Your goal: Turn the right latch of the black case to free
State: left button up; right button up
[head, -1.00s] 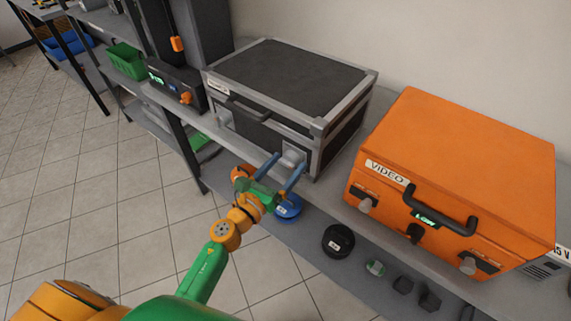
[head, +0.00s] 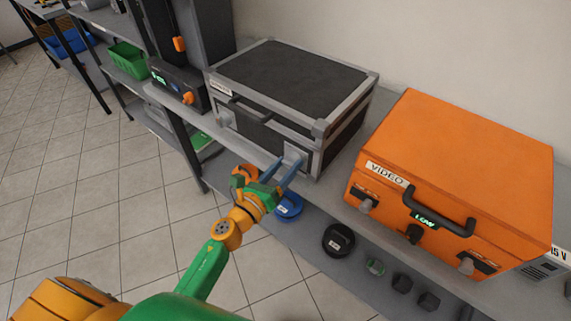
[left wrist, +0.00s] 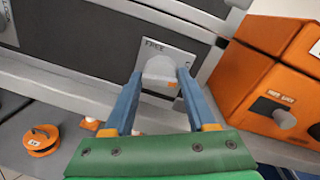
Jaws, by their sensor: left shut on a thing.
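The black case (head: 290,80) with grey metal edges stands shut on the bench, its handle (head: 248,108) on the front. Its right latch (left wrist: 158,66) is a pale grey knob on a light plate (left wrist: 185,60) marked FREE near the top. A small orange mark shows low on the plate. My left gripper (head: 287,164) is shut on this knob, a blue finger on either side, as the left wrist view shows. The fingers partly hide the knob, and its exact turn is hard to tell. The left latch (head: 224,118) is on the same front. My right gripper is not in view.
An orange case (head: 455,165) labelled VIDEO stands close on the right, with its own knobs and handle. A lower shelf holds a blue disc (head: 288,206), a black disc (head: 338,240) and small dark parts. A dark device (head: 178,87) stands left of the black case.

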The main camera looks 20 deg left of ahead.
pick_arm(q)
jog(key=n+p, duration=0.1)
jog(key=n, duration=0.3)
jog(key=shift+r+p, duration=0.15)
jog(key=shift+p, duration=0.15)
jog(key=n+p, duration=0.1)
jog(key=n, duration=0.3)
jog(key=shift+g, duration=0.4)
jog(key=n+p, duration=0.1)
jog(key=n, duration=0.2)
jog(key=shift+a+h, duration=0.1)
jog(key=shift+h, duration=0.2)
jog(key=shift+w+n+p, duration=0.1)
jog(key=shift+n+p, duration=0.25)
jog(key=shift+n, duration=1.35)
jog(key=o, duration=1.3)
jog(key=shift+o, duration=0.2)
